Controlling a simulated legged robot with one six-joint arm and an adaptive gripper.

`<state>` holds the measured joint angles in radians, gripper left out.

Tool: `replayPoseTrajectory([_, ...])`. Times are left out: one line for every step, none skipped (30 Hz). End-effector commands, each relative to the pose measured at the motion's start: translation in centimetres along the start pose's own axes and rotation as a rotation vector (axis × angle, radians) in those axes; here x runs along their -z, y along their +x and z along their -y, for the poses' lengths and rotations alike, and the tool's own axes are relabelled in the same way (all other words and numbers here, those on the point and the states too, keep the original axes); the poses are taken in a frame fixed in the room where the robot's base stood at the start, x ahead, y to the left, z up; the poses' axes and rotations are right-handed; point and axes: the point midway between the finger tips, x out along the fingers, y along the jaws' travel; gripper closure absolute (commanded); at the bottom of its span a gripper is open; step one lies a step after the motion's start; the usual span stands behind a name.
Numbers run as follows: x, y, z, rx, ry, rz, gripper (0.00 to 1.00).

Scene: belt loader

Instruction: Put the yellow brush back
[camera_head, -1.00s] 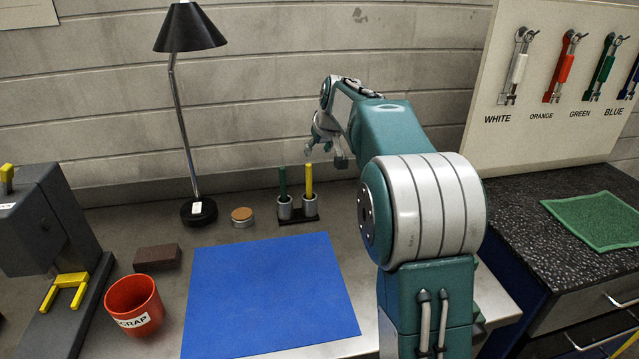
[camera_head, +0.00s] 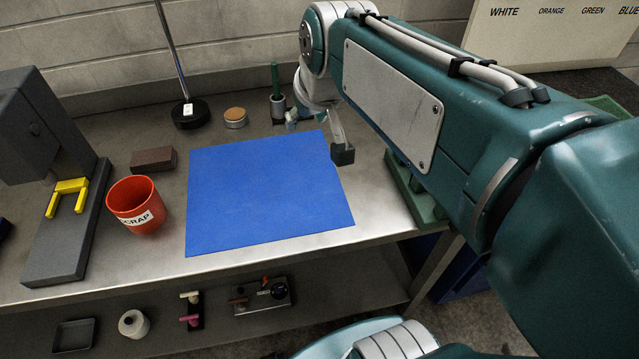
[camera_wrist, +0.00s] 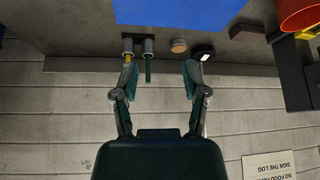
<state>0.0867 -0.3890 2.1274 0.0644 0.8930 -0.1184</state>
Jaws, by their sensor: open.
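The yellow brush shows in the wrist view as a yellow handle (camera_wrist: 128,58) standing in one grey cup of a dark two-cup holder (camera_wrist: 139,39). In the head view my arm and gripper hide it. A green handle (camera_head: 275,78) stands in the other cup; it also shows in the wrist view (camera_wrist: 148,72). My gripper (camera_head: 318,137) is open and empty near the holder, by the mat's back right corner. In the wrist view my gripper (camera_wrist: 160,70) has its fingers wide apart; the green handle appears between them, the yellow one beside the left finger.
A bare blue mat (camera_head: 265,200) lies in the bench's middle. To its left are a red SCRAP cup (camera_head: 137,205), a brown block (camera_head: 153,160) and a grey machine (camera_head: 50,170). A lamp base (camera_head: 190,114) and round tin (camera_head: 235,118) stand behind. A lower shelf holds small items.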

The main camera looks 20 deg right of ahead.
Motion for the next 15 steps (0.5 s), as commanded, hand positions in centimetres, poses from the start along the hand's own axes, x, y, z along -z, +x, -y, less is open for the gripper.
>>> replayPoseTrajectory([-2.0,-0.5,0.5,0.0,-0.004,0.0,0.43])
replayPoseTrajectory([-3.2,-0.6,0.8,0.0,-0.003,0.002,0.43])
replayPoseTrajectory([-4.7,-0.7,1.1,-0.001,-0.002,0.004,0.43])
replayPoseTrajectory([-5.8,-0.8,1.2,-0.001,-0.003,0.005,0.43])
replayPoseTrajectory([-6.9,-0.8,1.4,-0.002,-0.002,0.007,0.43])
replayPoseTrajectory([-8.3,-0.8,1.6,-0.003,-0.001,0.009,0.43])
replayPoseTrajectory([-9.2,-0.8,1.7,-0.004,-0.001,0.011,0.43])
replayPoseTrajectory([-10.1,-0.7,1.8,-0.004,-0.001,0.013,0.43])
replayPoseTrajectory([-11.2,-0.6,1.9,-0.005,0.0,0.015,0.43])
replayPoseTrajectory([-11.8,-0.5,2.0,-0.005,0.0,0.017,0.43])
replayPoseTrajectory([-12.4,-0.5,2.0,-0.006,0.0,0.017,0.43])
replayPoseTrajectory([-13.0,-0.3,2.1,-0.007,0.001,0.019,0.43])
replayPoseTrajectory([-13.2,-0.3,2.1,-0.007,0.001,0.019,0.43])
replayPoseTrajectory([-13.5,-0.3,2.1,-0.008,0.002,0.02,0.43])
replayPoseTrajectory([-13.7,-0.2,2.1,-0.008,0.002,0.021,0.43])
